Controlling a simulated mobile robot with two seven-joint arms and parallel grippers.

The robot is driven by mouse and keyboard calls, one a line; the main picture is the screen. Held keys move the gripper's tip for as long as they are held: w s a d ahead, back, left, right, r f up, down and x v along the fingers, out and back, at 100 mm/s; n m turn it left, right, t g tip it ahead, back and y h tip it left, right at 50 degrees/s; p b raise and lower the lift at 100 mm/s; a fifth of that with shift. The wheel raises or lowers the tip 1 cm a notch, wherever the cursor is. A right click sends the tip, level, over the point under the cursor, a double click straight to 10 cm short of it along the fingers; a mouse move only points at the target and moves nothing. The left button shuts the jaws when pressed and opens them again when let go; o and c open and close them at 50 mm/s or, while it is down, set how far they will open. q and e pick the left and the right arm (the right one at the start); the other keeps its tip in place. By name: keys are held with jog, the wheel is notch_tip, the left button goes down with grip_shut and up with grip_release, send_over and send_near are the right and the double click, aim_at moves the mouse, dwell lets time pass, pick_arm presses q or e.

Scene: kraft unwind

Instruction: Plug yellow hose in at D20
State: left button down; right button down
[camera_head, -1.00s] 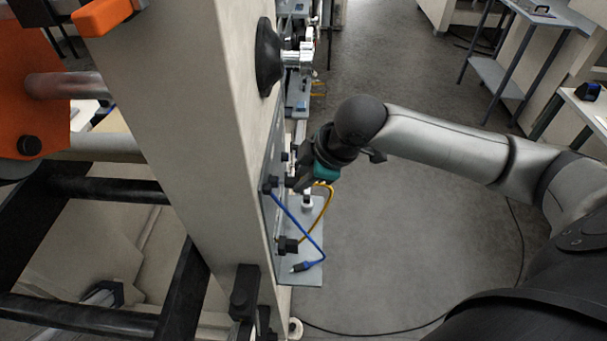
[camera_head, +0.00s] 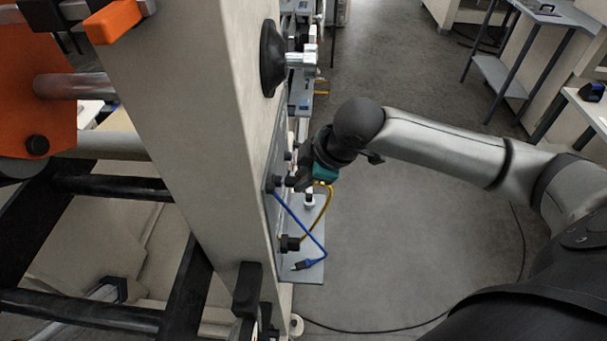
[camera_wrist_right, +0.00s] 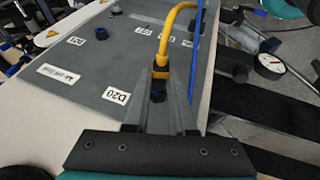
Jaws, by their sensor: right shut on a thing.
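The yellow hose (camera_head: 325,208) hangs in a loop beside the grey port panel. In the right wrist view its bent end and dark plug (camera_wrist_right: 158,84) lie between the fingers of my right gripper (camera_wrist_right: 168,112), which is shut on the plug. The D20 label (camera_wrist_right: 116,95) is on the panel just left of the plug. The port by that label is hidden, so I cannot tell whether the plug is seated. In the head view my right gripper (camera_head: 299,181) is close against the panel. My left gripper is not in view.
A blue hose (camera_head: 308,228) hangs from the panel, its loose end over a small grey shelf (camera_head: 312,274); it also passes right of the yellow hose in the wrist view (camera_wrist_right: 197,55). A beige machine column (camera_head: 205,130) stands left. Open floor lies right.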

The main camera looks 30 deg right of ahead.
jog(key=shift+a, duration=0.1)
dwell(0.4)
jog(key=c, duration=0.7)
grip_release()
jog(key=shift+o, duration=0.2)
jog(key=shift+r, duration=0.1)
jog(key=v, duration=1.5)
